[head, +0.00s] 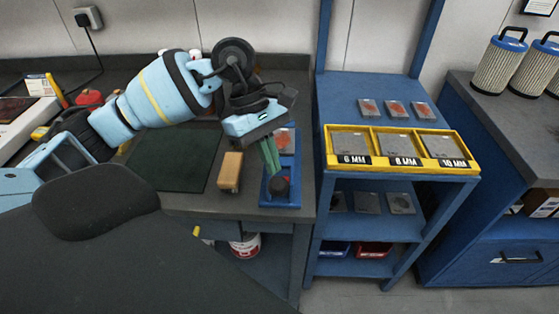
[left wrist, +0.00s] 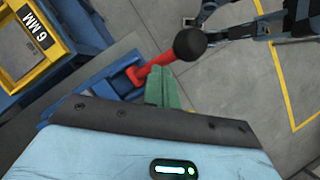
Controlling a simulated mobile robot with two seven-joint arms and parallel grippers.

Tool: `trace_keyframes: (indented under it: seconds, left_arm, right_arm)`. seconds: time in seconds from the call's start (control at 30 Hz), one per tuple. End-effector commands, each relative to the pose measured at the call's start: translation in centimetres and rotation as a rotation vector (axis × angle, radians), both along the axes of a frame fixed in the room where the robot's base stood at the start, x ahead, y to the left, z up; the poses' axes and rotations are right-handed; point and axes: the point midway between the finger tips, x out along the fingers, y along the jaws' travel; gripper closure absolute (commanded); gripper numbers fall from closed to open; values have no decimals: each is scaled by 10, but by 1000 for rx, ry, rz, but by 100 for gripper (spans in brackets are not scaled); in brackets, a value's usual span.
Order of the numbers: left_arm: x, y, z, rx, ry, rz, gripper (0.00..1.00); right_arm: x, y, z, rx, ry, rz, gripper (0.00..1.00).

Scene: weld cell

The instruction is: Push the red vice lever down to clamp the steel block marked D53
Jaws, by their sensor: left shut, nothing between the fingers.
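The blue vice (head: 281,200) stands at the right front edge of the dark bench, and part of it shows in the left wrist view (left wrist: 95,82). Its red lever (left wrist: 154,67) ends in a black ball knob (left wrist: 190,43); in the head view the knob (head: 280,186) is just below my fingertips. My left gripper (head: 270,155) is shut and empty, its green fingers beside the lever (left wrist: 163,88); contact is unclear. A grey block with an orange-red patch (head: 285,140) lies behind the fingers at the vice; no D53 marking is readable. My right gripper is out of view.
A wooden block (head: 230,172) stands left of the vice, by a dark green mat (head: 172,160). A blue rack (head: 375,94) on the right holds a yellow tray (head: 399,172) marked 6, 8 and 10 MM. Floor lies beyond the bench edge.

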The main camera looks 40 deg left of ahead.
Motion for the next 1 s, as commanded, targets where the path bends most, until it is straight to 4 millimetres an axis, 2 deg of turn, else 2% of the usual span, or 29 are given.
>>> trace_keyframes:
  seconds: [0.2, 0.63, 1.0]
  left_arm:
    - [5, 22, 6, 0, 2, 1, 100]
    - [5, 23, 8, 0, 0, 0, 100]
    - [11, 48, 60, 0, -2, 1, 100]
  right_arm:
    - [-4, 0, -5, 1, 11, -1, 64]
    - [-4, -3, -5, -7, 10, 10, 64]
    - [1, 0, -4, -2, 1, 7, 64]
